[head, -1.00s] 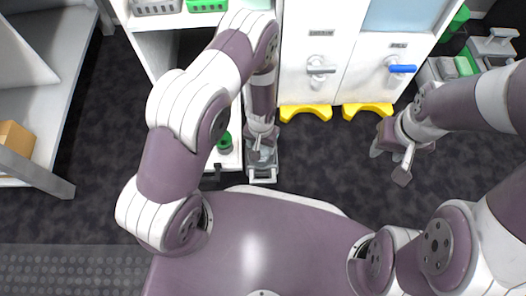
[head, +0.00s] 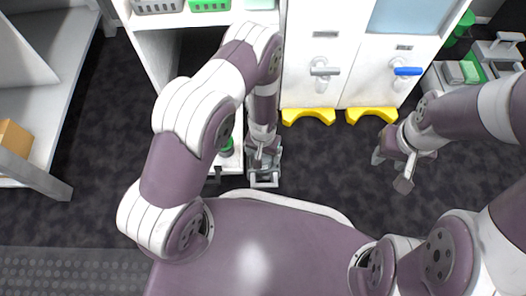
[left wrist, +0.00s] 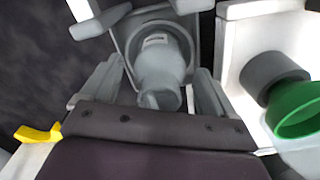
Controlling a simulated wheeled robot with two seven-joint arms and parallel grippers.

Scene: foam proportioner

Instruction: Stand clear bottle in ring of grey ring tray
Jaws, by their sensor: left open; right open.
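In the left wrist view a clear, greyish bottle (left wrist: 160,68) with a small pale label stands inside the round ring of the grey ring tray (left wrist: 117,42). Its narrow end points toward my gripper. My left gripper (left wrist: 155,90) is open, with one finger on each side of the bottle and gaps between. In the head view the tray (head: 264,183) shows its front handle below my left gripper (head: 263,158), which mostly hides the bottle. My right gripper (head: 391,171) is open and empty over the dark floor at the right.
A grey cylinder with a green funnel-like top (left wrist: 300,115) stands right of the tray on a white surface. White cabinets with a grey tap handle (head: 325,71) and a blue one (head: 406,71) stand behind. Yellow feet (head: 308,116) are below. A shelf with a box (head: 14,138) is left.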

